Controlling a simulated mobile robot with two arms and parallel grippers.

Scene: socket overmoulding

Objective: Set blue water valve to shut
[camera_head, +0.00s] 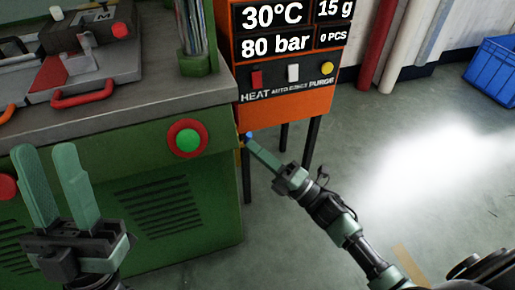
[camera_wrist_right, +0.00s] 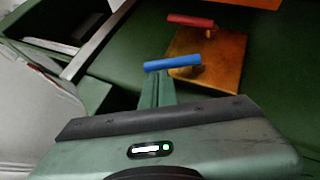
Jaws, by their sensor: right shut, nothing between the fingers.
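The blue water valve shows in the right wrist view as a blue bar handle (camera_wrist_right: 172,62), lying roughly crosswise beside a brass-coloured block (camera_wrist_right: 215,68). In the head view only a small blue spot of it (camera_head: 249,135) shows, at the machine's edge. My right gripper (camera_head: 250,142) is shut and empty, its fingertips right at the blue handle. In the wrist view the closed fingers (camera_wrist_right: 157,80) end just under the handle; I cannot tell whether they touch it. My left gripper (camera_head: 44,148) is open and empty in front of the green machine, away from the valve.
A red handle (camera_wrist_right: 190,20) sits on the same block beyond the blue one. The green machine (camera_head: 190,200) fills the left, with a green button (camera_head: 187,140). An orange control panel (camera_head: 290,90) stands on dark legs behind. Floor at right is mostly free; a blue crate (camera_head: 495,68) stands far right.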

